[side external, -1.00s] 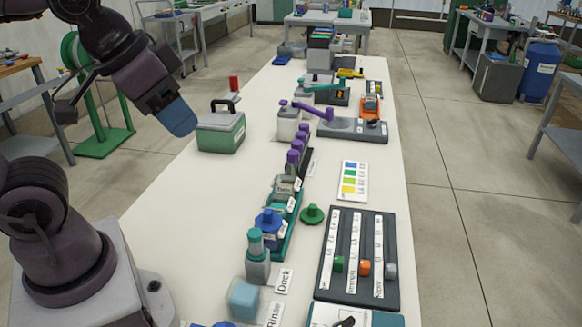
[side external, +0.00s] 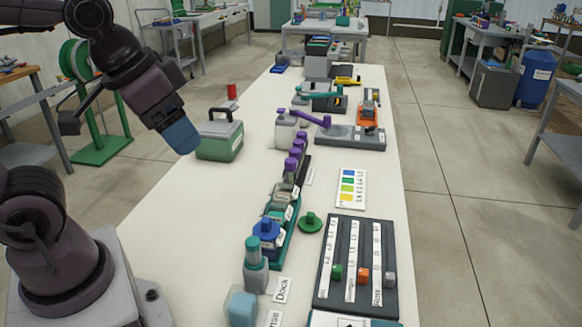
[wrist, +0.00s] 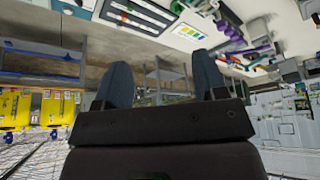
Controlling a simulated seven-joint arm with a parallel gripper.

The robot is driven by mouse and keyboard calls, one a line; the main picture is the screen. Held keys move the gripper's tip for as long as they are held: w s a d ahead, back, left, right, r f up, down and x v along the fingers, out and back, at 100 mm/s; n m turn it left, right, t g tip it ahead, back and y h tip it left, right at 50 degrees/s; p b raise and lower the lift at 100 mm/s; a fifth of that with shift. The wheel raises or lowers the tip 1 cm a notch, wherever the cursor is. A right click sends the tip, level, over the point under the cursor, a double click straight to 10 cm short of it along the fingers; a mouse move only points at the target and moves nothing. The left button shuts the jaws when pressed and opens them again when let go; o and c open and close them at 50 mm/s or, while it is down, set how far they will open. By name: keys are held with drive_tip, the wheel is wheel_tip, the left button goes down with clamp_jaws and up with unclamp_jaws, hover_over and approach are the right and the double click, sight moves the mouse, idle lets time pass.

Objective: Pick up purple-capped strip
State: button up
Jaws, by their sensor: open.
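Several purple caps (side external: 294,154) stand in a row on a dark rack in the middle of the white bench. From this view I cannot tell separate strips apart below the caps. My gripper (side external: 180,138) hangs above the bench's left edge, left of the purple caps and well apart from them. In the wrist view its two blue fingers (wrist: 162,78) are spread with nothing between them. Purple parts (wrist: 238,52) show at the upper right of the wrist view, too small to identify surely.
A green box with a dark handle (side external: 220,140) stands just right of my gripper. A colour chart (side external: 351,188) and slider board (side external: 356,265) lie right. The bench's left front is clear.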

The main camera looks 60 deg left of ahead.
drive_tip(key=w+a+f+n+g, duration=0.2)
drive_tip(key=w+a, duration=0.2)
drive_tip(key=w, duration=0.4)
drive_tip(key=w+a+f+n+g, duration=0.2)
drive_tip(key=w+a+n, duration=0.15)
drive_tip(key=w, duration=0.35)
drive_tip(key=n+g, duration=0.1)
drive_tip(key=n, duration=1.1)
hover_over(291, 160)
wheel_tip(291, 160, down, 11)
wheel_tip(291, 160, down, 12)
drive_tip(key=c, duration=1)
